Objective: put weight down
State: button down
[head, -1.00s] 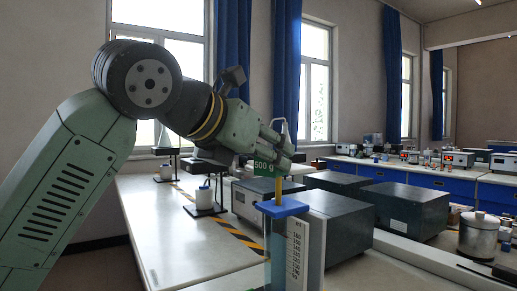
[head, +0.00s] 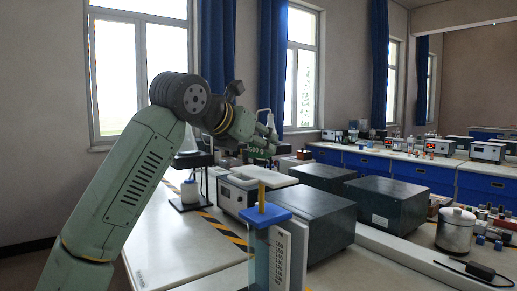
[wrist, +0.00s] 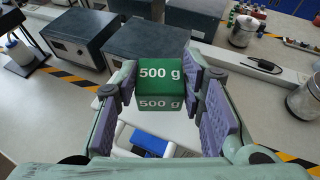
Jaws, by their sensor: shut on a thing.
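The weight (wrist: 160,86) is a green block marked "500 g". In the wrist view it sits between the two purple-padded fingers of my gripper (wrist: 163,92), which is shut on it. In the head view the weight (head: 262,151) shows small at the end of my gripper (head: 266,144), held in the air above the bench. Its underside is hidden in the wrist view, with the white bench top (wrist: 70,125) visible beyond and below.
A blue-topped cylinder with a scale (head: 266,215) stands at the front of the bench, and its blue top shows below my gripper. Dark boxed instruments (head: 393,201) stand to the right. A yellow-black stripe (head: 228,233) crosses the bench. Bare bench lies at left.

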aim_at(255, 154)
jog(key=shift+w, duration=0.3)
jog(key=shift+f+p, duration=0.45)
jog(key=shift+f, duration=1.3)
jog(key=shift+f, duration=0.15)
jog(key=c, duration=1.1)
grip_release()
jog(key=shift+o, duration=0.2)
jog(key=shift+s, duration=0.1)
jog(key=b+v, duration=0.3)
jog(key=v, duration=0.9)
jog(key=shift+d, duration=0.1)
